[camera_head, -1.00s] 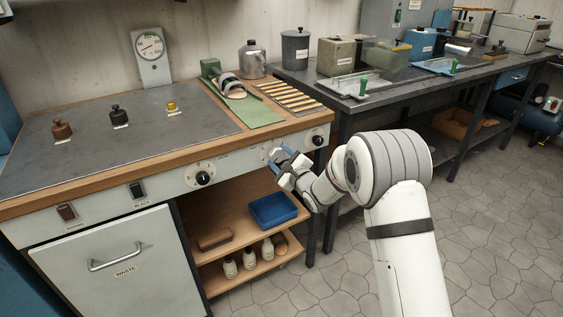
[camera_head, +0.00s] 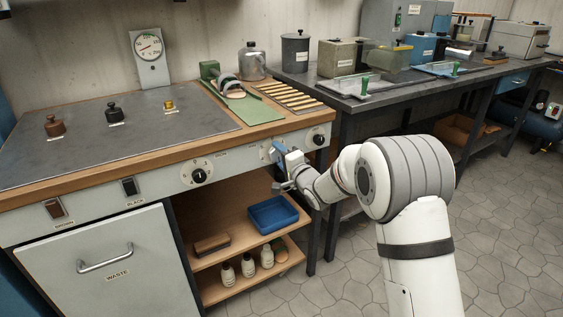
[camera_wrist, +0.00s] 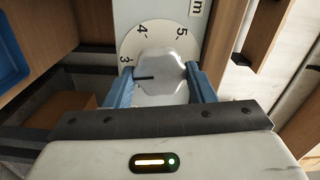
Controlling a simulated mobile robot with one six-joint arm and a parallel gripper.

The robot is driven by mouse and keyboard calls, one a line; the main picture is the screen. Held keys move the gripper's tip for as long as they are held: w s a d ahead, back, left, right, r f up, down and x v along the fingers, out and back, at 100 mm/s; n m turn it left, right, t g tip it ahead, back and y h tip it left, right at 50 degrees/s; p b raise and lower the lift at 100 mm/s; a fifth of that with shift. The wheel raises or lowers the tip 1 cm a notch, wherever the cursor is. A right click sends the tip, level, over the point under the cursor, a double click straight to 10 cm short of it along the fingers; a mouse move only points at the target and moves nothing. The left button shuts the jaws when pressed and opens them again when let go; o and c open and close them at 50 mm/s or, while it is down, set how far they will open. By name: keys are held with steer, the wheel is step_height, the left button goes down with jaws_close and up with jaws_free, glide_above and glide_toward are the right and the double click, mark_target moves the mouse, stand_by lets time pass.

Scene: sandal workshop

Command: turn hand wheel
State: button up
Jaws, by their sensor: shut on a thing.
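The hand wheel is a pale grey faceted knob (camera_wrist: 165,78) with a black pointer line, on a white dial plate (camera_wrist: 130,47) marked 3, 4 and 5. In the wrist view the line points left, a little below the 3. My gripper (camera_wrist: 160,76) is shut on the knob, with one blue finger on each side. In the head view my gripper (camera_head: 278,151) is at the bench's front panel, right of a black knob (camera_head: 200,176). It hides most of the wheel there.
Another black knob (camera_head: 318,139) sits right of my gripper on the panel. Below are open wooden shelves with a blue tray (camera_head: 254,224) and several bottles. A pressure-style gauge (camera_head: 149,45) stands at the back. Clear tiled floor (camera_head: 335,285) lies in front.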

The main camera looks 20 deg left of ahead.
steer(key=n+b, duration=0.2)
steer(key=n, duration=0.2)
steer(key=shift+a+r+n, duration=0.1)
steer(key=shift+a+n, duration=0.05)
steer(key=shift+n, duration=0.25)
steer(key=n+b, duration=0.3)
steer(key=n, duration=0.1)
steer(key=shift+n, duration=0.3)
steer(key=n+b, duration=0.3)
steer(key=n, duration=0.1)
steer(key=shift+s+n, duration=0.1)
steer(key=shift+n, duration=0.2)
steer(key=n+b, duration=0.3)
steer(key=n, duration=0.1)
steer(key=n+b, duration=0.3)
steer(key=n, duration=0.2)
steer(key=shift+a, duration=0.1)
steer(key=n+b, duration=0.3)
steer(key=n, duration=0.1)
steer(key=shift+n+b, duration=0.3)
steer(key=shift+b, duration=0.1)
steer(key=n+b, duration=0.1)
steer(key=n, duration=0.2)
steer(key=shift+s, duration=0.1)
steer(key=shift+n+b, duration=0.3)
steer(key=shift+n, duration=1.6)
